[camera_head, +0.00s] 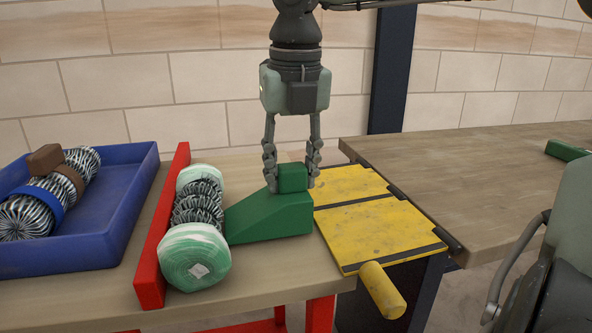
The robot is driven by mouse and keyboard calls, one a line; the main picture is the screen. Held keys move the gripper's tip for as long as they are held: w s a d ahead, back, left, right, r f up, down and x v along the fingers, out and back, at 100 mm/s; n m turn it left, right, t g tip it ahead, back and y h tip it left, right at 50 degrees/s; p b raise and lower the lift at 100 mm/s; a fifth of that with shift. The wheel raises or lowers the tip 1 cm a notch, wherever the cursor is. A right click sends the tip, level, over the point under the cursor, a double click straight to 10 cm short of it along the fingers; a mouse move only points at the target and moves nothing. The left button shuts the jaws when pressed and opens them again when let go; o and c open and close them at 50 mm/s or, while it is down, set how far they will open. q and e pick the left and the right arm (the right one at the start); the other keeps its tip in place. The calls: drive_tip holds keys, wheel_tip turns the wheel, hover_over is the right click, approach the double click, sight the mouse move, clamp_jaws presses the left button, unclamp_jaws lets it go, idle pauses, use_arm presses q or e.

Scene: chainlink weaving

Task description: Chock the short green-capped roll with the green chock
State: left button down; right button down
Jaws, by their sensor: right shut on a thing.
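The short green-capped roll (199,211) lies on the wooden table, with pale green ends and a black-and-white coiled middle. The green chock (268,219) is a wedge with a block-shaped grip on top. It sits on the table right of the roll, its low end close against the roll; I cannot tell if they touch. My right gripper (291,180) comes down from above and is shut on the chock's grip block.
A red rail (163,227) stands along the roll's left side. A blue tray (122,205) at left holds another striped roll with a brown block. Yellow plates (372,227) bridge to a second table (470,170), where a green object lies. A yellow cylinder (382,290) juts from the front.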

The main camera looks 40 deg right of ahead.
drive_tip(key=shift+w+a, duration=0.15)
drive_tip(key=shift+a, duration=0.15)
drive_tip(key=c, duration=0.9)
unclamp_jaws()
drive_tip(key=r, duration=0.4)
drive_tip(key=s+r, duration=0.1)
drive_tip(key=r, duration=0.7)
drive_tip(key=shift+s+a, duration=0.15)
drive_tip(key=shift+a, duration=0.15)
